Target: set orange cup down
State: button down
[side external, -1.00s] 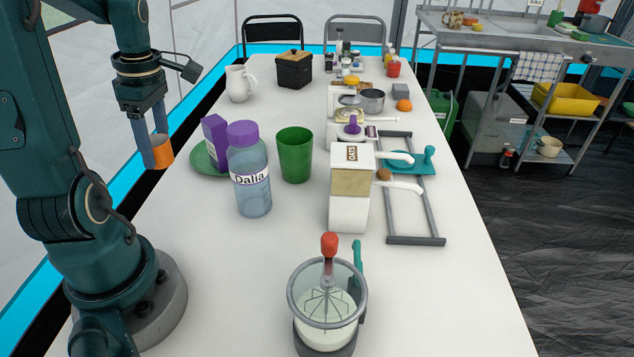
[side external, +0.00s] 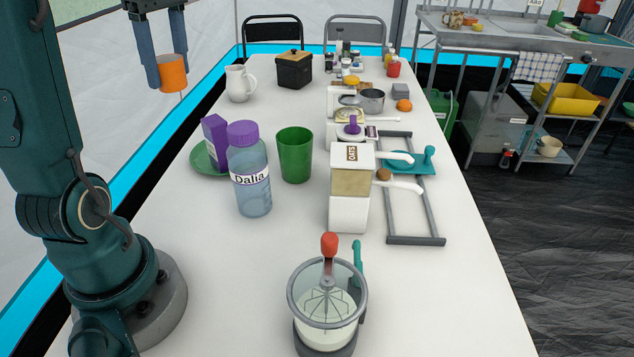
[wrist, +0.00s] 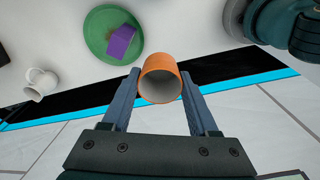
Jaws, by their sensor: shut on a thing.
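The orange cup (side external: 173,73) is held between the two fingers of my gripper (side external: 167,80), at the upper left of the side view. My gripper is shut on it, well above the height of the table (side external: 300,225) and off its left edge in the picture. In the wrist view the cup (wrist: 160,80) sits between the fingertips of my gripper (wrist: 161,88), its open mouth facing the camera. The black and cyan floor strip lies behind it there.
A green plate (side external: 200,160) with a purple box (side external: 214,140), a blue bottle (side external: 250,180) and a green tumbler (side external: 295,155) stand on the table's left half. A white pitcher (side external: 240,83) stands farther back.

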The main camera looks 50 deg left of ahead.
jog(key=w+d+m+t, duration=0.1)
jog(key=w+d+m, duration=1.1)
jog(key=d, duration=0.2)
jog(key=s+d+m+t+h, duration=0.1)
jog(key=s+d+m, duration=0.1)
jog(key=d+m, duration=1.55)
jog(key=d+f+n, duration=0.4)
jog(key=f, duration=0.8)
jog(key=s+d+f, duration=0.1)
jog(key=d+f, duration=0.1)
jog(key=d, duration=0.1)
jog(key=s+d+f, duration=0.1)
jog(key=d+f, duration=0.1)
jog(key=d, duration=0.2)
jog(key=s+d+f, duration=0.1)
jog(key=d+f, duration=0.1)
jog(key=d, duration=0.1)
jog(key=shift+s+d+f, duration=0.25)
jog(key=shift+s+d, duration=0.05)
jog(key=shift+s, duration=0.1)
jog(key=shift+f, duration=2.05)
jog(key=shift+f, duration=0.1)
